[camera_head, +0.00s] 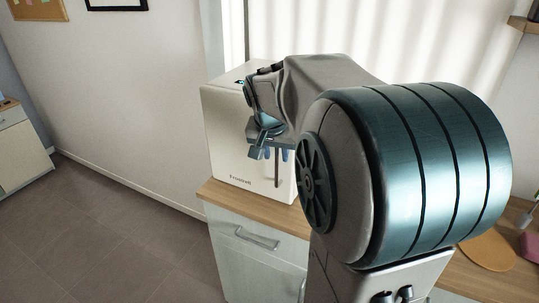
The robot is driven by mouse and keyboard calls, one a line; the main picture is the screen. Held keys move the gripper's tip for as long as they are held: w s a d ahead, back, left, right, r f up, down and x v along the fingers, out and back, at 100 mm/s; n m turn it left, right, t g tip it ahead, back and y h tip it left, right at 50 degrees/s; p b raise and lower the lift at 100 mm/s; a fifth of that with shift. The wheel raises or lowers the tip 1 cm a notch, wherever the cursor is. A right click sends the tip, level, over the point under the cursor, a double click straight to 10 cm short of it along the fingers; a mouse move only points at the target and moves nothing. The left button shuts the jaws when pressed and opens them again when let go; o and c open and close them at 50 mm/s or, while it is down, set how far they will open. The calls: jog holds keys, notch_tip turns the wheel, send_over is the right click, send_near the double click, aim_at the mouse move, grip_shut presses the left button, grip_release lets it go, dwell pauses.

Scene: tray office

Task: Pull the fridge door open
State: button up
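The small white fridge (225,125) stands on a wooden-topped cabinet, with its front facing me and a brand name low on the door. The door looks shut. A thin, dark upright handle (277,172) shows on the right part of the door, its upper part hidden by my gripper. My gripper (270,155) is in front of the door at the handle's height, its bluish fingertips apart. The handle shows below and between the fingertips. I cannot tell whether they touch it. My arm hides the fridge's upper right side.
The cabinet (258,268) under the fridge has a drawer with a metal handle. A wooden counter with an orange-brown board (487,250) and a pink item (531,246) lies at the right. The tiled floor at the left is clear. Another cabinet (20,145) stands at the far left.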

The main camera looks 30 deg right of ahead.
aim_at(276, 158)
jog(key=shift+x, duration=1.7)
grip_shut()
